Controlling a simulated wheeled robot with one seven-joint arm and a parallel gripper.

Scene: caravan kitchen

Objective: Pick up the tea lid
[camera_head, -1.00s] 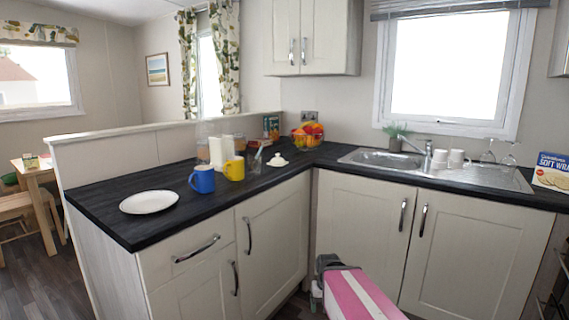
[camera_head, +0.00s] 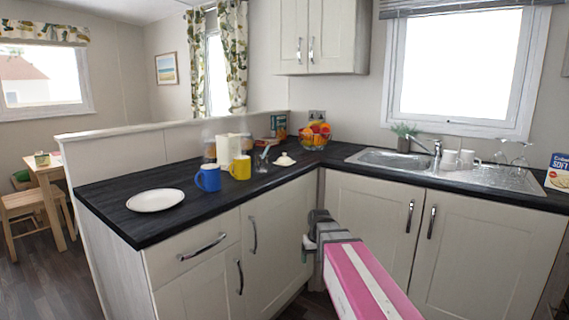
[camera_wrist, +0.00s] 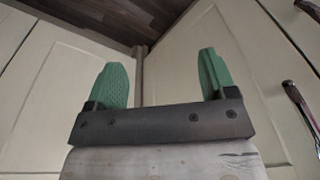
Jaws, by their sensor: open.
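The tea lid (camera_head: 283,160) is a small white lid with a knob. It lies on the dark counter (camera_head: 110,199) near the inner corner, in front of the fruit bowl, in the head view. My gripper (camera_head: 306,246) is below counter height, in front of the cabinet doors, lower and nearer than the lid. In the wrist view my gripper (camera_wrist: 161,80) shows two green fingers spread wide with nothing between them, facing cream cabinet doors. The lid does not show in the wrist view.
A yellow mug (camera_head: 240,167), a blue mug (camera_head: 208,178) and a white plate (camera_head: 155,200) are left of the lid. The fruit bowl (camera_head: 315,136) stands behind it. A sink (camera_head: 390,160) is to the right. Cabinet handles (camera_head: 252,235) stick out below the counter.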

